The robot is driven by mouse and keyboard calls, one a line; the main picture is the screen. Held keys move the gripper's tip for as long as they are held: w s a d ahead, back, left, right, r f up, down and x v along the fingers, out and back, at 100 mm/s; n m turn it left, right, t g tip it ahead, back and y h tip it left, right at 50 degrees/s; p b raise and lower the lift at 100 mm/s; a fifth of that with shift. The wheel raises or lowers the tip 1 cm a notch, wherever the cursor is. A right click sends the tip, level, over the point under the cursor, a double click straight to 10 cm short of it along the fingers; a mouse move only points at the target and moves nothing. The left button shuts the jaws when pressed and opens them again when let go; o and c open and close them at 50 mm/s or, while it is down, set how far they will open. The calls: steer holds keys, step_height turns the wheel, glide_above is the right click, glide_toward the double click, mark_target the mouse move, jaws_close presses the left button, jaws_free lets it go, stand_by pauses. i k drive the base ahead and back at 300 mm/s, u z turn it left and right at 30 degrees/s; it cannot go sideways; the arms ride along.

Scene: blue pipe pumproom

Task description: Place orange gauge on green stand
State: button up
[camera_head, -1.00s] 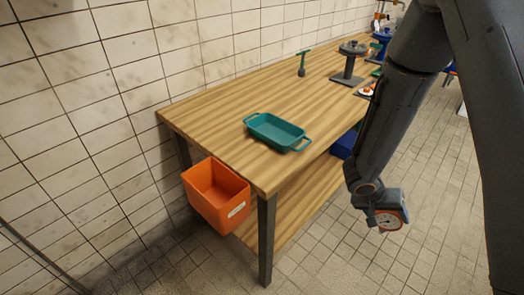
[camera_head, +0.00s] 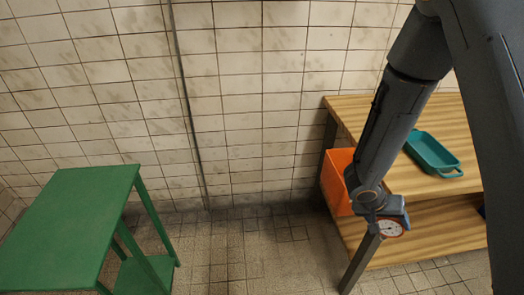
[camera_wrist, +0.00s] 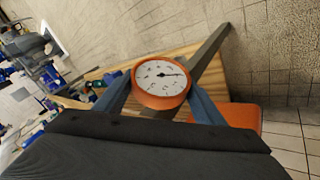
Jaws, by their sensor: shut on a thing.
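The orange gauge (camera_head: 391,228) has a round white dial and an orange rim. My gripper (camera_head: 386,217) is shut on it and holds it in the air in front of the wooden table. In the wrist view the gauge (camera_wrist: 161,82) sits between the two blue fingers, dial facing the camera. The green stand (camera_head: 70,225) is a flat-topped green table with legs and a lower shelf, at the lower left of the head view. Its top is bare where it shows, and its near left part is cut off by the frame. The gauge is well to the right of it.
A wooden table (camera_head: 464,188) with a lower shelf stands at the right, bearing a teal tray (camera_head: 432,154). An orange bin (camera_head: 337,180) hangs at its left end, partly behind my arm. Open tiled floor (camera_head: 255,255) lies between the tables, with a tiled wall behind.

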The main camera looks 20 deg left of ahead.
mark_target(84, 190)
steer(key=u, duration=2.15)
steer(key=i, duration=0.55)
